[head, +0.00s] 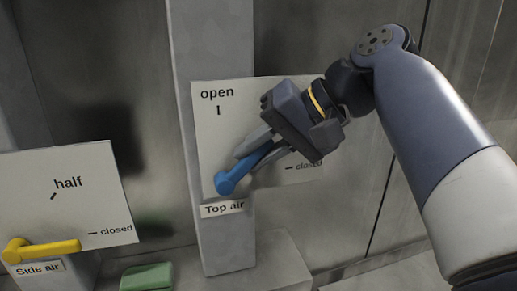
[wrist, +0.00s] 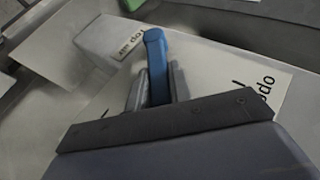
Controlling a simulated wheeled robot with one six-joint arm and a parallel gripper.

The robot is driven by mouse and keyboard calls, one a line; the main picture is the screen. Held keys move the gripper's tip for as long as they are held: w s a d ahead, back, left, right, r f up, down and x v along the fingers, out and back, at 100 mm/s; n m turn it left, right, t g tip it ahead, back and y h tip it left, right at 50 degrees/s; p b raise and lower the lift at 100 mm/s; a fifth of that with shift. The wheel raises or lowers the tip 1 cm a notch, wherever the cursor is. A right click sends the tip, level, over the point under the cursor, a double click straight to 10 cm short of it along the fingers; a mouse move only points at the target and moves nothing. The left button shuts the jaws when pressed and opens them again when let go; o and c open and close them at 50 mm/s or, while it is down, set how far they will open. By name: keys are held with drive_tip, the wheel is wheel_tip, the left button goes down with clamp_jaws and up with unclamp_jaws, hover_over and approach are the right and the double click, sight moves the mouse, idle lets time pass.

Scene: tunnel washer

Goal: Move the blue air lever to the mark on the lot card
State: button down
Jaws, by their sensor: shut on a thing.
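The blue air lever (head: 229,181) is mounted low on a white plate (head: 212,145) marked "open" at the top and "closed" at the lower right. A label reading "Top air" (head: 223,209) sits just below its pivot. The lever points up and right, between the two marks. My gripper (head: 254,150) is shut on the lever's arm and comes from the upper right. In the wrist view the blue lever (wrist: 156,60) lies between the fingers. The gripper partly covers the "closed" mark. I see no lot card that I can make out.
A yellow lever (head: 45,247) labelled "Side air" (head: 39,269) is on another white plate (head: 85,190) at the left, with "half" and "closed" marks. It lies near "closed". A green block (head: 147,277) sits at the bottom. A grey post (head: 228,250) backs the blue lever's plate.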

drive_tip(key=c, duration=1.3)
unclamp_jaws()
drive_tip(key=v, duration=1)
drive_tip(key=shift+s+d+r, duration=0.1)
drive_tip(key=shift+d+r, duration=0.15)
drive_tip(key=shift+d, duration=0.05)
drive_tip(key=x, duration=1.1)
drive_tip(key=shift+d+r, duration=0.1)
drive_tip(key=shift+d, duration=0.05)
